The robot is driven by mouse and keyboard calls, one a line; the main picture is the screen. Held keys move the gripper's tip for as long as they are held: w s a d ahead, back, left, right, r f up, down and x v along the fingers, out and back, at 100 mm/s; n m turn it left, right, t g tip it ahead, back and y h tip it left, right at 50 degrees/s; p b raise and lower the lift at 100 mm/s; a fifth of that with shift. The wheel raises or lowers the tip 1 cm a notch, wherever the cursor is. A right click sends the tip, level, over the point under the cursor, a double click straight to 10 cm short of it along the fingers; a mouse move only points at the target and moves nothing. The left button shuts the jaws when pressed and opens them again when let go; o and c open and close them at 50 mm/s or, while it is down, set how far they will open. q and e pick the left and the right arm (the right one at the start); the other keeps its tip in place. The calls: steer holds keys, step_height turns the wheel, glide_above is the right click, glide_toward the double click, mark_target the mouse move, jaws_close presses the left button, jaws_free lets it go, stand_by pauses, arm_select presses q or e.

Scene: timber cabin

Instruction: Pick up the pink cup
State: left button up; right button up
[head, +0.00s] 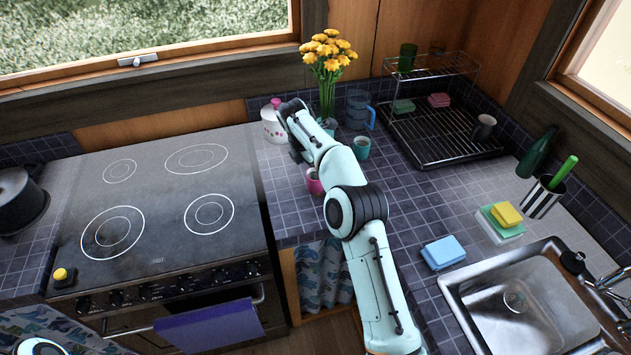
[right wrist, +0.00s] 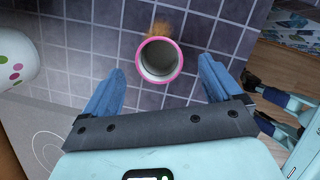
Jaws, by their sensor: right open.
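The pink cup (head: 314,183) stands upright on the tiled counter just right of the stove, partly hidden by my right arm in the head view. In the right wrist view, the cup (right wrist: 158,60) shows from above with a pink rim and a pale, empty-looking inside. My right gripper (right wrist: 162,68) is open, with its blue fingers on either side of the cup and gaps between. In the head view, my right gripper (head: 296,150) is above the counter and its fingers are hard to see. Teal and dark parts at the wrist view's right edge look like my left gripper; its jaws are unclear.
A white spotted pot (head: 272,124), a vase of yellow flowers (head: 327,92), a teal mug (head: 361,148) and a blue pitcher (head: 358,108) stand close behind. The stove (head: 150,215) lies left. A dish rack (head: 440,140) and sink (head: 520,300) are right.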

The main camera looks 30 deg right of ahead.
mark_target(317, 178)
steer(key=x, duration=0.2)
steer(key=shift+w+f, duration=0.15)
steer(key=shift+f, duration=0.1)
steer(key=x, duration=0.5)
steer(key=c, duration=1.1)
